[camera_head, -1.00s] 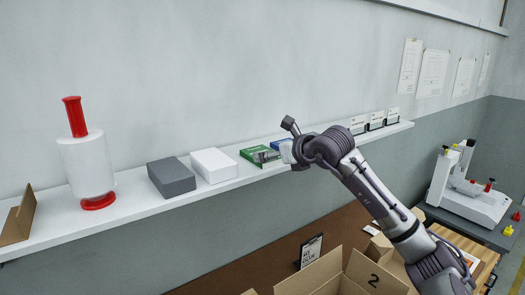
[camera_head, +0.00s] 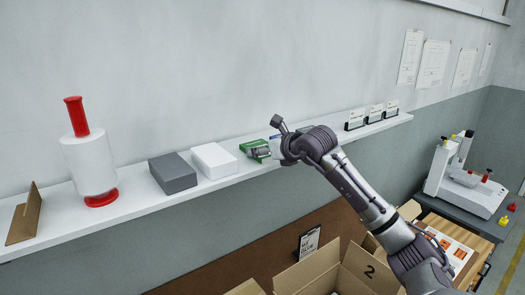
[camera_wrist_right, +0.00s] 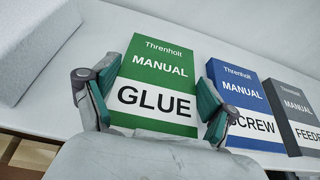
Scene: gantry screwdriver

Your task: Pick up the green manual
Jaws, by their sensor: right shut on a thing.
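The green manual (camera_wrist_right: 160,62), labelled "Threnholt MANUAL GLUE", lies on the white wall shelf. In the head view only parts of the green manual (camera_head: 246,146) show around my gripper. My right gripper (camera_wrist_right: 157,84) has one finger against each side edge of the green manual and is shut on it; it also shows in the head view (camera_head: 262,152). No clear gap under the manual shows. My left gripper is not in view.
A white box (camera_head: 214,160), a grey box (camera_head: 172,174) and a red-white dispenser (camera_head: 88,160) are left along the shelf (camera_head: 130,205). Open cardboard boxes (camera_head: 310,272) stand below.

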